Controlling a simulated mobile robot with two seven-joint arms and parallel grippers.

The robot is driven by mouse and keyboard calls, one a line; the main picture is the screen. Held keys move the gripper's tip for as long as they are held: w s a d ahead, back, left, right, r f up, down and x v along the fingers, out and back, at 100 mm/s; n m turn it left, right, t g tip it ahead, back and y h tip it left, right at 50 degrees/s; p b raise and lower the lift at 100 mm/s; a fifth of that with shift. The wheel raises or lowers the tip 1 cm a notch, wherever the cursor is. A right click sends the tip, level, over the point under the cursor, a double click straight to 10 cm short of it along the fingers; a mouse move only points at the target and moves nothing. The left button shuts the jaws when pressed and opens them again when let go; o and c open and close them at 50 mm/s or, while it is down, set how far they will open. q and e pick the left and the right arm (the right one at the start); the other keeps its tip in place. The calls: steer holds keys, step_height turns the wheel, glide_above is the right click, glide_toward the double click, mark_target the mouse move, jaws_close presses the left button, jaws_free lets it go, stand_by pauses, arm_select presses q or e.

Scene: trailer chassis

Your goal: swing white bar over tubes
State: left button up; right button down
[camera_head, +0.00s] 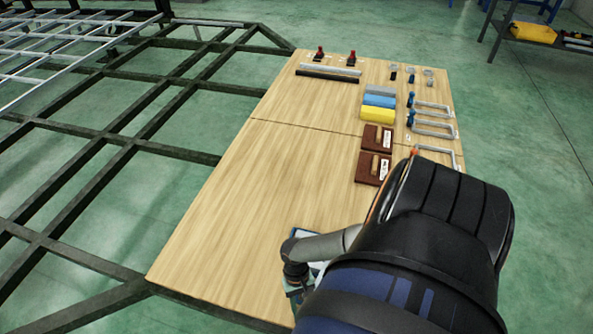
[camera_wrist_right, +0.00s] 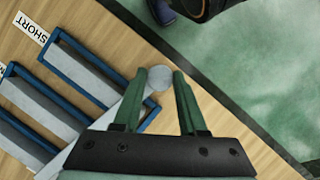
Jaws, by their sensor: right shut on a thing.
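In the right wrist view, the white bar (camera_wrist_right: 104,126) runs diagonally from the lower left up to a rounded end between the fingers of my right gripper (camera_wrist_right: 159,77). The gripper is shut on the bar near this end. Grey tubes (camera_wrist_right: 85,74) lie in blue-edged holders to the left of the bar, beside a label reading SHORT (camera_wrist_right: 31,27). The bar passes beside or over the near holder's end; the exact overlap is partly hidden by the gripper. In the head view my right arm covers most of this area. My left gripper is not in view.
A wooden table (camera_head: 230,205) has a wide clear left part. Brown boxes (camera_head: 367,168), coloured blocks (camera_head: 377,115), grey handles (camera_head: 435,129) and bars (camera_head: 328,76) lie toward its far and right side. A dark metal chassis (camera_head: 110,165) stands left.

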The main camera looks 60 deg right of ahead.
steer(key=shift+n+g+h, duration=0.3)
steer(key=shift+n, duration=0.8)
steer(key=shift+c, duration=2.2)
jaws_free()
steer(key=p+v, duration=0.4)
steer(key=v, duration=0.8)
steer(key=shift+r, duration=0.25)
steer(key=shift+a, duration=0.1)
